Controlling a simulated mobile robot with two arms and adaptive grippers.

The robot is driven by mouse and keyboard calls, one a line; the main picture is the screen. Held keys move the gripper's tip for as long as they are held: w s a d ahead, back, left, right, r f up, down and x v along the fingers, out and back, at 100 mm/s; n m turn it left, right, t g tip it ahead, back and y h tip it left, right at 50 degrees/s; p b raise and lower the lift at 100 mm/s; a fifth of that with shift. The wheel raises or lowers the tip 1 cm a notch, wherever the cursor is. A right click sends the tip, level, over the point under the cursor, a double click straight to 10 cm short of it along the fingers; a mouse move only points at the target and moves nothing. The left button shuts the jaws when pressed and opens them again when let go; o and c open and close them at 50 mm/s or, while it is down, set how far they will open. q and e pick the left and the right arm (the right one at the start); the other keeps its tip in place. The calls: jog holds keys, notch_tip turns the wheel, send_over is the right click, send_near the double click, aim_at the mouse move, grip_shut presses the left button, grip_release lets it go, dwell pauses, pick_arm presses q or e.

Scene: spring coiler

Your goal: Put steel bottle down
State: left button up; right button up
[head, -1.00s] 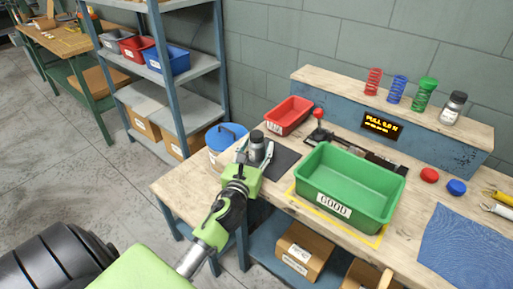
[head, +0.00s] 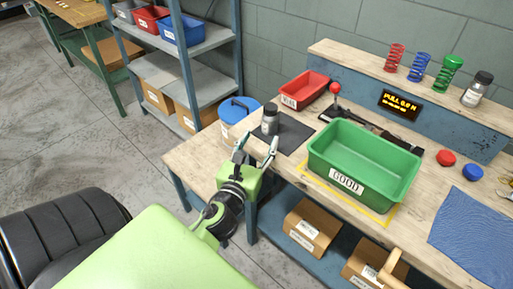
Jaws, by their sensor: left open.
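The steel bottle (head: 270,122), grey with a dark cap, stands upright on the dark mat (head: 293,133) at the left end of the workbench. My left gripper (head: 257,146) is open and empty. Its two fingers are spread just in front of the bottle, on the near side, and seem apart from it. My right gripper does not show in the head view.
A green GOOD bin (head: 364,170) stands right of the mat, with a red bin (head: 304,91) behind the mat. A red-knobbed lever (head: 335,89) is close by. A blue-lidded container (head: 238,109) is at the left. Bare wood (head: 208,155) lies at the bench's left end.

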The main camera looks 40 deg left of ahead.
pick_arm(q)
jog(key=shift+v, duration=1.05)
